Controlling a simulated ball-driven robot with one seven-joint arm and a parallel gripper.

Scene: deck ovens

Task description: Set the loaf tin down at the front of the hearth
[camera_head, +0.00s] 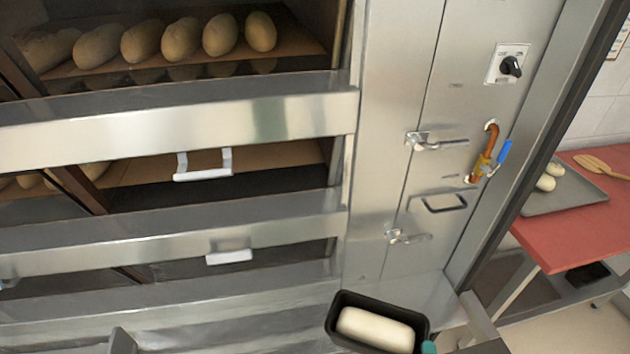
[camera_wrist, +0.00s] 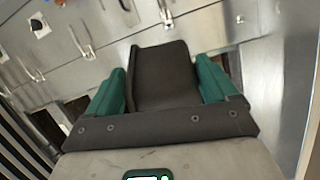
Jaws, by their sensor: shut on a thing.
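The loaf tin (camera_head: 390,308) is dark, with a pale loaf of dough (camera_head: 375,328) in it. It is at the lower middle-right of the head view, in front of the steel oven face. My gripper (camera_head: 428,347) shows there only as a teal fingertip at the tin's right end. In the wrist view my gripper (camera_wrist: 165,85) has its two teal fingers on either side of the tin's dark wall (camera_wrist: 163,70), shut on it. The middle deck's hearth (camera_head: 225,165) is a brown surface behind a steel front, bare toward its right.
The upper deck holds several loaves (camera_head: 180,40). White handles (camera_head: 203,164) stick out from the oven fronts. A blue-handled valve (camera_head: 490,160) and latches (camera_head: 435,140) stand out on the right panel. A red table (camera_head: 585,232) with a tray (camera_head: 572,190) is at far right.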

